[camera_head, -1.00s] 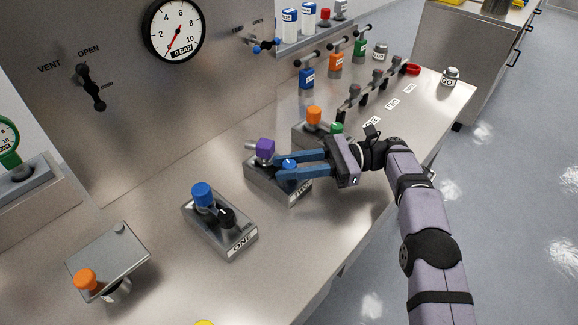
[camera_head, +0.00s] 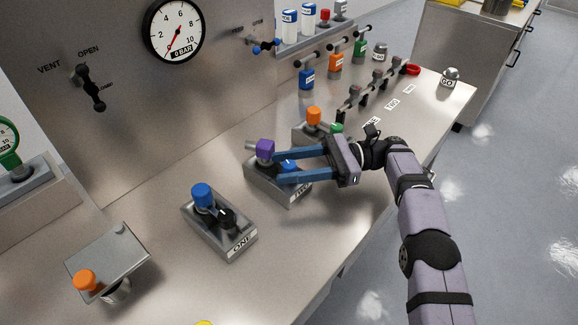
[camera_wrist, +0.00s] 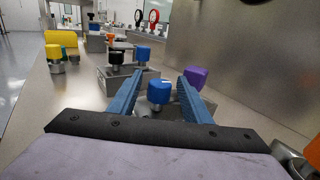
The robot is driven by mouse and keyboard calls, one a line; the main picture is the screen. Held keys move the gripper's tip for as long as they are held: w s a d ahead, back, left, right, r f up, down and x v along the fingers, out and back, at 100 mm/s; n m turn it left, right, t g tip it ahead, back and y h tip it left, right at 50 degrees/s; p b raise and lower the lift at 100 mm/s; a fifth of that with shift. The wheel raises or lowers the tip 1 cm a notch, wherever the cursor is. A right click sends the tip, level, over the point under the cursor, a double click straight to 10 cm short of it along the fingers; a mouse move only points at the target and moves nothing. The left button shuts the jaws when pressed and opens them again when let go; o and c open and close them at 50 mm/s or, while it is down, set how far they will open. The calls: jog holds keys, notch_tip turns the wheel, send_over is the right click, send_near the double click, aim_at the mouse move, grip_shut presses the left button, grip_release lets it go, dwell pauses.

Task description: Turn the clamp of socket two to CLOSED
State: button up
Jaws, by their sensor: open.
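Socket two (camera_head: 262,187) is a grey metal block with a TWO label on the bench, to the right of socket one (camera_head: 230,238). A purple-capped part (camera_head: 265,149) stands at its back. Its clamp has a blue knob (camera_head: 288,165), partly hidden behind my finger in the head view. My gripper (camera_head: 277,168) is open, with two blue fingers reaching over the block. In the wrist view the blue knob (camera_wrist: 158,92) stands between the spread fingers, with gaps on both sides. The purple cap (camera_wrist: 196,77) is just outside the right finger.
Socket one carries a blue cap (camera_head: 203,195) and a black clamp. An orange-capped socket (camera_head: 314,116) stands close behind my gripper. A gauge (camera_head: 174,30) and vent lever (camera_head: 90,88) are on the back panel. Bare bench lies in front of the sockets.

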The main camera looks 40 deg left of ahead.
aim_at(289, 164)
notch_tip(289, 164, up, 10)
jog(key=shift+f+p, duration=0.1)
jog(key=shift+p, duration=0.2)
dwell(0.4)
